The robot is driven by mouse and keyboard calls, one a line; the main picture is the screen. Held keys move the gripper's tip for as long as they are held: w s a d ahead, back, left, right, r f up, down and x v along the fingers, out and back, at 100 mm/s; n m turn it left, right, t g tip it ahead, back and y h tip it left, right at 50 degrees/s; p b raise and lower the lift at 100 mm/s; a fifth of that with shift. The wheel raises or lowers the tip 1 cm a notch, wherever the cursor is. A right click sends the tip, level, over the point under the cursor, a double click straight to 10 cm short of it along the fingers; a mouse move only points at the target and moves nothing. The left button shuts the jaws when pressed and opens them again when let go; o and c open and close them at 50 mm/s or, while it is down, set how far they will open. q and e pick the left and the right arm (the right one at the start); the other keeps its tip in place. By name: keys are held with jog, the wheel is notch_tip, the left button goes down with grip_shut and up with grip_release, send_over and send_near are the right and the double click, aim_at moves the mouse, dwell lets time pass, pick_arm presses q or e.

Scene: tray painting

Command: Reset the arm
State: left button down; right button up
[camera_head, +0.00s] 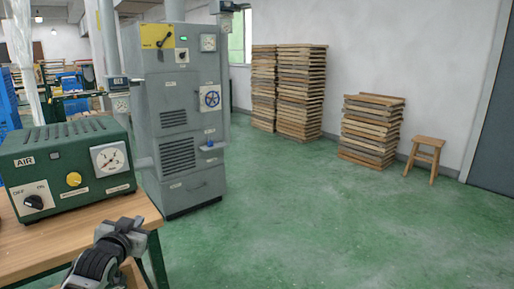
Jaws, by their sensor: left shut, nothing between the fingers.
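My left gripper (122,234) shows at the bottom left of the head view, dark grey and black. It is shut and holds nothing that I can see. It is at the front right corner of the wooden-topped table (60,243), close to the edge; whether it touches the table I cannot tell. My right gripper is not in view.
A green air control box (68,165) with a gauge and knobs stands on the table. A tall grey cabinet (178,118) stands behind it. Stacked wooden trays (300,92), a lower stack (371,130) and a stool (425,158) line the wall. Green floor right of the table is clear.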

pick_arm(q)
jog(key=s+d+f+g+h, duration=0.2)
jog(key=s+d+f, duration=0.7)
jog(key=s+f, duration=0.45)
jog(key=s+d+f+g+h, duration=0.1)
jog(key=s+d, duration=0.3)
jog(key=s, duration=0.6)
jog(key=s+d+f+g+h, duration=0.1)
jog(key=s+d, duration=0.3)
jog(key=s, duration=0.7)
jog(key=shift+d+f+g, duration=0.15)
jog(key=shift+f+g, duration=0.1)
jog(key=shift+g, duration=0.15)
